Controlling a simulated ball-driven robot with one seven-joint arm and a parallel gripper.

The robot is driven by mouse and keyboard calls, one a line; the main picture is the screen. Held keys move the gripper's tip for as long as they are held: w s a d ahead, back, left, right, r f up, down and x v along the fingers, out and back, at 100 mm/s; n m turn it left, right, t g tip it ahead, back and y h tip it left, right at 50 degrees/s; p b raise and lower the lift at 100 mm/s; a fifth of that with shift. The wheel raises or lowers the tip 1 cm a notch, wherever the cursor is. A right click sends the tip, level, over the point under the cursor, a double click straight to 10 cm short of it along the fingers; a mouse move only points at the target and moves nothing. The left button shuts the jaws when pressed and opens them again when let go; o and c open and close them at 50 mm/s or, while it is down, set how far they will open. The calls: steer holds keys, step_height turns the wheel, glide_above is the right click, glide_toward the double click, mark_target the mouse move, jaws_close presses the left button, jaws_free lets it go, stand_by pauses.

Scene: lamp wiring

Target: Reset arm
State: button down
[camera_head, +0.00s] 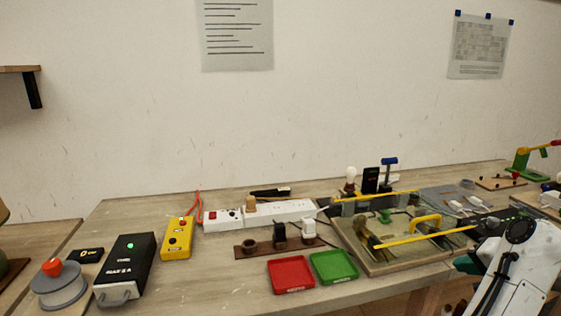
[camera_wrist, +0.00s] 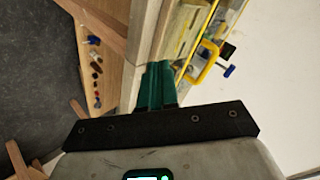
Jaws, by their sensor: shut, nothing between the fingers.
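My gripper shows in the wrist view as two green fingers (camera_wrist: 157,85) closed together with nothing between them. In that view it is beside the edge of the workbench, with a yellow-handled tool beyond it. In the head view my white arm stands at the lower right, and the green gripper tip (camera_head: 465,265) shows in part at its left, by the bench's front edge. The workbench (camera_head: 215,285) holds a wooden tray (camera_head: 385,268) with a yellow-handled tool (camera_head: 425,222), close to the gripper.
A red tray (camera_head: 290,273) and a green tray (camera_head: 333,266) lie at the bench's front. A white power strip (camera_head: 275,211), a yellow box (camera_head: 177,240) and a black box (camera_head: 126,268) stand on the left half. A bulb (camera_head: 351,174) stands at the back.

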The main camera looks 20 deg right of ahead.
steer(key=s+a+f+n+g+y+p, duration=0.1)
steer(key=s+a+f+n+g, duration=0.7)
steer(key=s+a+f+n, duration=0.6)
steer(key=s+a+f, duration=1)
steer(key=a+f, duration=0.1)
steer(key=a, duration=0.1)
steer(key=shift+s+a+f+g+y, duration=0.15)
steer(key=shift+s+f+g+y, duration=0.1)
steer(key=shift+g+y, duration=0.15)
